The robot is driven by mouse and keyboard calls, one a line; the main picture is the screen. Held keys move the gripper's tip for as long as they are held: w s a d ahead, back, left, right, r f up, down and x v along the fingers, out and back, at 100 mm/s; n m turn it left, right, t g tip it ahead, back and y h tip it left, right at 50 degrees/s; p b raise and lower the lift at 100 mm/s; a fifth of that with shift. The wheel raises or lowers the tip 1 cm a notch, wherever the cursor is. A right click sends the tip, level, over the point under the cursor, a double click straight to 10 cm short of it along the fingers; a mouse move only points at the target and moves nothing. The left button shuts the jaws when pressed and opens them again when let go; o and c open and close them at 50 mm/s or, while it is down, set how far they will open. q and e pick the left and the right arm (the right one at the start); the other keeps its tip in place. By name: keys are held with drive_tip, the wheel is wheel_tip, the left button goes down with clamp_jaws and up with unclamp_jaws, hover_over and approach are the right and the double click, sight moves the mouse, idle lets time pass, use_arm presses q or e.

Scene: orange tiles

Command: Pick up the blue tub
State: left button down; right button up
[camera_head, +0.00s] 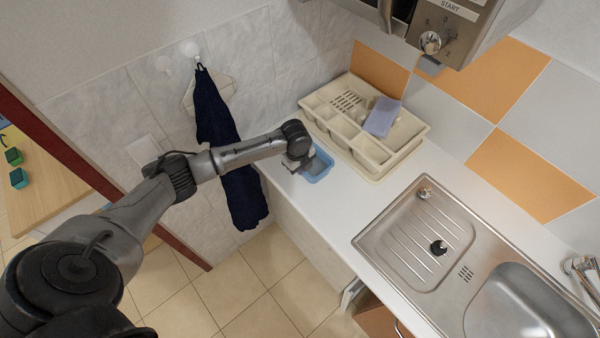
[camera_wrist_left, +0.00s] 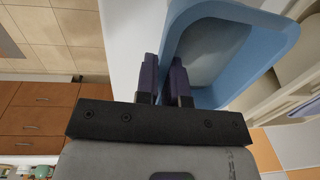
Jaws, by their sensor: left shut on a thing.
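The blue tub (camera_head: 322,168) is at the left end of the white counter, just in front of the cream tray; I cannot tell whether it rests on the counter or is slightly raised. My left gripper (camera_head: 300,163) is at the tub's left side, shut on its wall. In the left wrist view the tub (camera_wrist_left: 232,12) is large and looks empty, with one wall between the two dark fingers of my left gripper (camera_wrist_left: 165,82). My right gripper is not in view.
The cream compartment tray (camera_head: 408,152) holds a lilac sponge (camera_head: 381,117). A steel sink (camera_head: 405,265) is set in the counter (camera_head: 322,222). A dark cloth (camera_head: 242,195) hangs on the wall under my left arm. A steel appliance (camera_head: 465,28) is above. Clear counter lies between tub and sink.

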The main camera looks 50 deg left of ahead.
sight(300, 182)
use_arm(q)
drive_tip(key=shift+f, duration=2)
drive_tip(key=c, duration=1.2)
unclamp_jaws()
